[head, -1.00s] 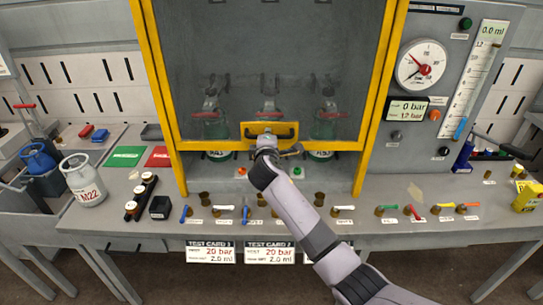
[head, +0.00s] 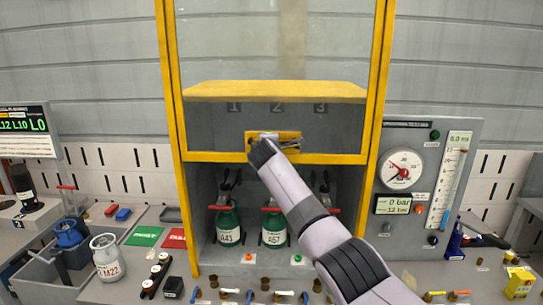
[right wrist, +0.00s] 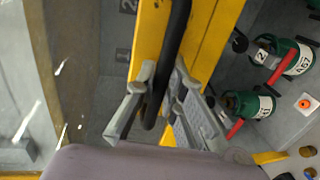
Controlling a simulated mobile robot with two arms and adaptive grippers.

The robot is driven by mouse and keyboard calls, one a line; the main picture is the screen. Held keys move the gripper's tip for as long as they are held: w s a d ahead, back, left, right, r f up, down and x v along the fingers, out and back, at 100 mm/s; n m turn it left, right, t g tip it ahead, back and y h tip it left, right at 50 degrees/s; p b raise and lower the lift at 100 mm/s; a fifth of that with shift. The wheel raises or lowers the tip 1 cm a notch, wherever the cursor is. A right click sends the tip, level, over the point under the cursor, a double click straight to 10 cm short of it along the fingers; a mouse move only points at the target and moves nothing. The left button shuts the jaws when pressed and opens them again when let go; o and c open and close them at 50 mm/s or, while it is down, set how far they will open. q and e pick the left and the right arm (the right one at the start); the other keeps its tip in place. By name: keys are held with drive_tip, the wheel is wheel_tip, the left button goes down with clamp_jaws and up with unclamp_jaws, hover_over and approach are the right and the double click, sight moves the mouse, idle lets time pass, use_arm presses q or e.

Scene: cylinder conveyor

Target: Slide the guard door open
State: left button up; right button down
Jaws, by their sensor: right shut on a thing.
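The guard door (head: 215,157) is a clear panel in a yellow frame. It stands raised in the yellow cabinet frame, with the bay below it uncovered. Its handle is a black bar on a yellow plate (head: 289,135) at the lower edge. My right gripper (head: 269,142) is at this handle, partly hidden by my arm. In the right wrist view its fingers (right wrist: 160,88) are closed around the black handle bar (right wrist: 178,40). My left gripper is not in view.
Green cylinders (head: 229,224) with red handles stand in the bay below the door; my arm partly hides one. A gauge panel (head: 450,185) is right of the cabinet. A grey cylinder (head: 107,258) stands on the bench at left.

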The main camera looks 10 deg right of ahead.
drive_tip(key=shift+r+p, duration=0.65)
drive_tip(key=shift+r, duration=0.95)
drive_tip(key=c, duration=1.6)
unclamp_jaws()
drive_tip(key=shift+c, duration=0.2)
drive_tip(key=shift+s, duration=0.1)
drive_tip(key=v, duration=1.1)
drive_tip(key=shift+s+a, duration=0.15)
drive_tip(key=shift+s, duration=0.2)
